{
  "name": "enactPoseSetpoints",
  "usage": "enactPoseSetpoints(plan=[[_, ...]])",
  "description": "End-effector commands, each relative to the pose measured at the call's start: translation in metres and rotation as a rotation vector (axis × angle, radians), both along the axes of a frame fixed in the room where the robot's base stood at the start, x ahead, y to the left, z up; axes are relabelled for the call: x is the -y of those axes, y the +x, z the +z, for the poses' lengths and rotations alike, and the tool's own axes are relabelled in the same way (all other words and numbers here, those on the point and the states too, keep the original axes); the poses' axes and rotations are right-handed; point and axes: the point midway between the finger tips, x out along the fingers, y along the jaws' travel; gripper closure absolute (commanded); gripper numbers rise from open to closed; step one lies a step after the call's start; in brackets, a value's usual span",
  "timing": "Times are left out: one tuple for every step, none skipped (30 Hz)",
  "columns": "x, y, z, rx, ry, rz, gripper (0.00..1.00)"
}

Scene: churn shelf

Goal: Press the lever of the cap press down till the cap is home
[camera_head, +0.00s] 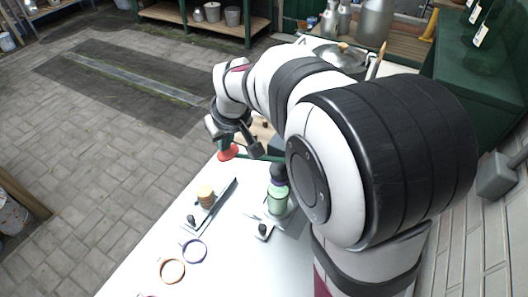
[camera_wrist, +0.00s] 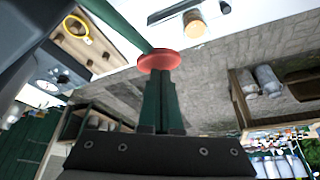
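The cap press stands on the white table, with a dark press head (camera_head: 278,171) above a green bottle (camera_head: 278,203) wearing a purple cap (camera_head: 279,183). Its green lever (camera_head: 262,157) reaches left to a red knob (camera_head: 228,153). The wrist view shows the lever (camera_wrist: 118,24) running to the red knob (camera_wrist: 159,61). My gripper (camera_wrist: 160,76) has its two fingers close together, with the tips at the knob; the knob looks wider than the fingers. I cannot tell whether they touch it. Whether the cap is fully seated is too small to tell.
A wooden-coloured cylinder (camera_head: 206,195) stands by a dark rail on the table's left side. A purple ring (camera_head: 194,251) and an orange ring (camera_head: 172,270) lie nearer the front. A lidded pot (camera_head: 340,57) and metal cans (camera_head: 374,22) stand behind my arm.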

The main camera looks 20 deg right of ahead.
Motion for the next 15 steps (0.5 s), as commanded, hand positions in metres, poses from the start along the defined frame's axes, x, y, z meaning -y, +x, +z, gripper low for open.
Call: enactPoseSetpoints(plan=[[0.001, -0.001, -0.002, -0.002, 0.000, -0.001, 1.00], [0.001, -0.001, -0.004, -0.003, 0.000, -0.001, 1.00], [0.001, -0.002, -0.006, -0.003, 0.000, -0.001, 1.00], [0.002, -0.002, -0.008, -0.003, 0.000, -0.001, 1.00], [0.002, -0.003, -0.010, -0.003, 0.000, -0.001, 1.00], [0.003, -0.003, -0.012, -0.003, 0.001, -0.001, 1.00], [0.003, -0.003, -0.014, -0.002, 0.000, -0.001, 1.00], [0.003, -0.004, -0.015, -0.002, 0.000, -0.001, 1.00], [0.004, -0.004, -0.015, -0.002, -0.001, 0.000, 1.00], [0.004, -0.004, -0.016, -0.002, -0.001, 0.000, 1.00], [0.004, -0.004, -0.016, -0.002, -0.001, 0.000, 1.00], [0.004, -0.004, -0.015, -0.002, -0.001, 0.000, 1.00], [0.004, -0.004, -0.015, -0.002, -0.001, 0.000, 1.00], [0.004, -0.004, -0.015, -0.002, -0.001, 0.000, 1.00], [0.004, -0.004, -0.015, -0.002, -0.001, 0.000, 1.00]])
